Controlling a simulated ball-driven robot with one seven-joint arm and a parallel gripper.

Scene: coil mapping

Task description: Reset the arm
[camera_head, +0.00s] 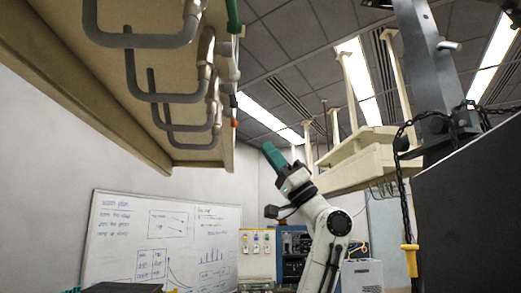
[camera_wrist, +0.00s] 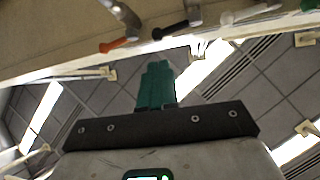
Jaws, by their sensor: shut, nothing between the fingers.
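My arm rises from the lower middle of the head view, white with dark joints. My gripper (camera_head: 268,148) has green fingers that point up and to the left, below and to the right of an overhead beige shelf (camera_head: 60,75). In the wrist view the green fingers (camera_wrist: 157,68) stand together as one block with no gap showing. They are shut and hold nothing. Ceiling tiles and lights show behind them.
A second beige rack (camera_head: 350,160) is at right. A dark panel (camera_head: 470,200) stands far right. A whiteboard (camera_head: 150,235) is behind.

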